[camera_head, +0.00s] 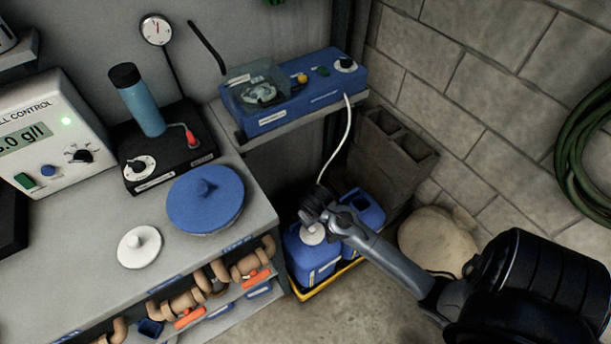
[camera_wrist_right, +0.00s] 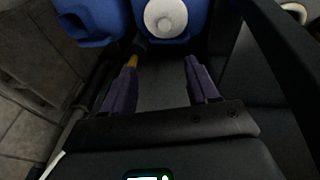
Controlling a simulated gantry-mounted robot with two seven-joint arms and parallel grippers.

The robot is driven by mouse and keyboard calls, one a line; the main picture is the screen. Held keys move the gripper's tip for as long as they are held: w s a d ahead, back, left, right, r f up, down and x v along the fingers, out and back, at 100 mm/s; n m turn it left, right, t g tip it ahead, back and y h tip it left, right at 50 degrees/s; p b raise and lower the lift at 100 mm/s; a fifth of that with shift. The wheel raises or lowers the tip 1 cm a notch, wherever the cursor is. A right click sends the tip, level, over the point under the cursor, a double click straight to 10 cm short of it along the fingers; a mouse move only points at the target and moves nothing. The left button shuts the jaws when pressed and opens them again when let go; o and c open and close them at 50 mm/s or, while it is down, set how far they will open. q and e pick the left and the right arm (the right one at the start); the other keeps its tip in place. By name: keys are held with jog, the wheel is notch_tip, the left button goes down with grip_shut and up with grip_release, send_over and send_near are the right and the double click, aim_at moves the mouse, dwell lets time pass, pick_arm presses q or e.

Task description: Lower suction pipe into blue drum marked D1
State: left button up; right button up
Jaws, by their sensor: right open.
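In the head view, a blue drum (camera_head: 313,262) with a white cap (camera_head: 312,234) stands at the foot of the wall. A second blue drum (camera_head: 368,208) stands to its right. I cannot read which is D1. A thin white hose (camera_head: 347,125), perhaps the suction pipe, hangs from the blue pump (camera_head: 300,95) and goes behind my right gripper (camera_head: 318,203); its lower end is hidden. My right gripper is above the capped drum. In the right wrist view its fingers (camera_wrist_right: 161,64) are apart and empty, with the white cap (camera_wrist_right: 165,17) beyond them. My left gripper is out of view.
The drums stand in a yellow-edged tray (camera_head: 305,292). Grey hollow blocks (camera_head: 392,145) and a sack (camera_head: 438,240) are beside them. The bench (camera_head: 90,240) with a blue lid (camera_head: 205,198) is at left. A green coiled hose (camera_head: 588,155) hangs at right.

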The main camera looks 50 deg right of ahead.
jog(key=w+d+f+m+g+b, duration=0.1)
jog(key=w+d+f+m+b, duration=0.35)
jog(key=d, duration=0.55)
jog(key=m+y+b, duration=0.2)
jog(key=m+b, duration=0.1)
jog(key=m, duration=0.2)
send_over(318, 184)
jog(key=f, duration=0.3)
jog(key=shift+s+a+f+g, duration=0.3)
jog(key=shift+a+f+g, duration=0.05)
jog(key=shift+g, duration=0.05)
jog(key=shift+w+d+f+m+b, duration=0.25)
jog(key=shift+w+d+f+b, duration=0.05)
jog(key=shift+w+d+f+y+b, duration=0.1)
jog(key=shift+f+y+b, duration=0.25)
jog(key=shift+f, duration=0.2)
notch_tip(318, 184, down, 10)
jog(key=b, duration=0.5)
jog(key=shift+r, duration=0.2)
jog(key=shift+c, duration=0.2)
